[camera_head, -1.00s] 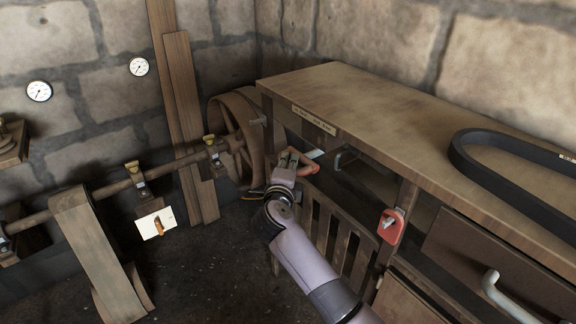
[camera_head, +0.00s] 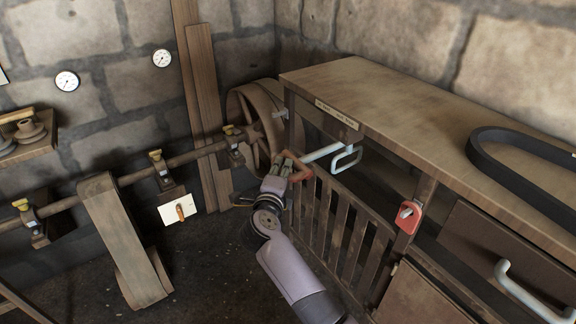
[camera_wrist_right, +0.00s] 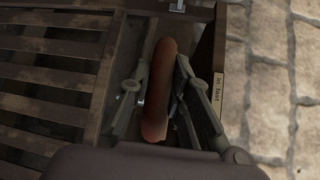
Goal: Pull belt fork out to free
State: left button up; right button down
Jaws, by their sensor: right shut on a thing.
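My right gripper (camera_head: 292,162) is shut on the reddish-brown handle (camera_head: 301,156) of the belt fork, at the left end of the bench. In the right wrist view the handle (camera_wrist_right: 158,90) stands upright between the two fingers of the gripper (camera_wrist_right: 160,92). A pale bar (camera_head: 322,152) runs from beside the handle to a light U-shaped fork (camera_head: 346,161) under the bench edge. The spoked pulley wheel (camera_head: 258,122) is just behind the gripper. Parts of the bar are hidden by the bench and handle. My left gripper is out of view.
The wooden bench (camera_head: 400,100) has a slatted gate (camera_head: 335,215) below its top. A black belt (camera_head: 510,160) lies on top. A red padlock-like tag (camera_head: 407,217) hangs in front. A shaft (camera_head: 190,155) with a wide belt (camera_head: 122,230) is at left. The floor between is clear.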

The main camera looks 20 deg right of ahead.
jog(key=shift+s+a+f, duration=0.1)
jog(key=shift+a+f, duration=0.1)
jog(key=c, duration=1.9)
grip_release()
jog(key=shift+c, duration=0.2)
jog(key=o, duration=0.5)
jog(key=shift+a+r, duration=0.1)
jog(key=shift+a, duration=0.05)
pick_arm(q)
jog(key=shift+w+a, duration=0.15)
